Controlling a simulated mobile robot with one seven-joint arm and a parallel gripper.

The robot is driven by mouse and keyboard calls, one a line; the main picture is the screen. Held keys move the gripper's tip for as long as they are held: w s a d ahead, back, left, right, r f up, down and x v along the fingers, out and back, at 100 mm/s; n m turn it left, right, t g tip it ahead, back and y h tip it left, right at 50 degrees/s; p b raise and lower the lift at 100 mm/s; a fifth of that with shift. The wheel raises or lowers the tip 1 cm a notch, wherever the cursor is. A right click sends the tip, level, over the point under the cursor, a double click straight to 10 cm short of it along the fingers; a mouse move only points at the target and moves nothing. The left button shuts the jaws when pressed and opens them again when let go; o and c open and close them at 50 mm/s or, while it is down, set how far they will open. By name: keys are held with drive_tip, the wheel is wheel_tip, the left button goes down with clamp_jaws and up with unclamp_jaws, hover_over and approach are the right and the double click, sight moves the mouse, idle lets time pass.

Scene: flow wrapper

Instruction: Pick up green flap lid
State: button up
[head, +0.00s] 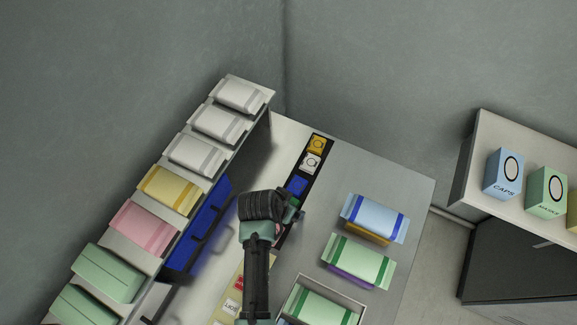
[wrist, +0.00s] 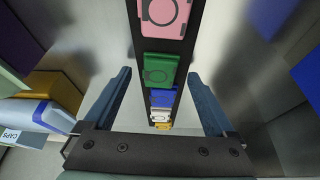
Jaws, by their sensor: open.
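The green flap lid (wrist: 160,70) is a small square with a round outline on its face, lying on a black strip (wrist: 145,100). In the wrist view it shows between the two blue fingers of my gripper (wrist: 157,73), which is open and empty. The height of the fingers above the lid is hard to tell. In the head view my gripper (head: 263,205) is over the strip, and only a sliver of the green lid (head: 290,215) shows beside it.
On the strip, a pink lid (wrist: 165,15) lies on one side of the green one, and a blue lid (head: 297,186), a white lid (head: 310,163) and a yellow lid (head: 317,144) on the other. A blue bin (head: 198,235) stands left. Wrapped packs, including a blue one (head: 374,217), lie right.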

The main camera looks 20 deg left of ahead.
drive_tip(key=shift+f, duration=0.15)
drive_tip(key=c, duration=1.4)
